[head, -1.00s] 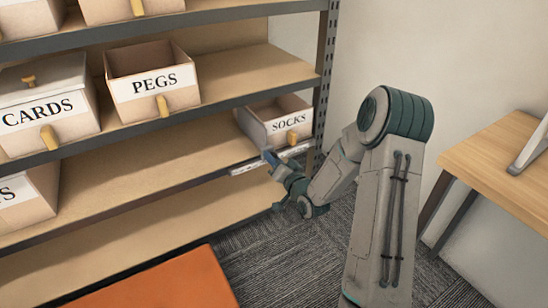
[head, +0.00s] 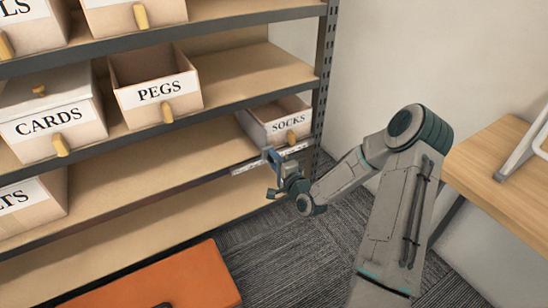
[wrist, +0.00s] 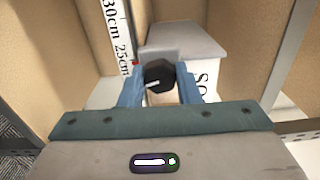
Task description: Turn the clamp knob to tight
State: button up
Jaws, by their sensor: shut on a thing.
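The clamp knob (wrist: 158,75) is dark and faceted, with a white mark pointing to the left and slightly down in the wrist view. My gripper (wrist: 160,88) has its two blue fingers on either side of the knob and is shut on it. Behind the knob is a pale grey block (wrist: 158,53), next to a white scale strip (wrist: 118,38) reading 30cm and 25cm, with a small red mark. In the head view my gripper (head: 271,170) is at the white strip (head: 248,166) on the shelf edge, below the SOCKS bin. The knob cannot be made out there.
The SOCKS bin (head: 276,123) stands just behind my gripper. A dark perforated shelf post (head: 323,70) is close to the right. PEGS (head: 158,92) and CARDS (head: 50,130) bins stand to the left. A wooden table (head: 490,165) is at right; an orange surface (head: 165,280) is in front.

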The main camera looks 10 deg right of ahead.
jog(key=shift+m, duration=0.6)
jog(key=o, duration=1)
jog(key=p+v, duration=0.3)
jog(key=v, duration=1.1)
jog(key=shift+p, duration=0.3)
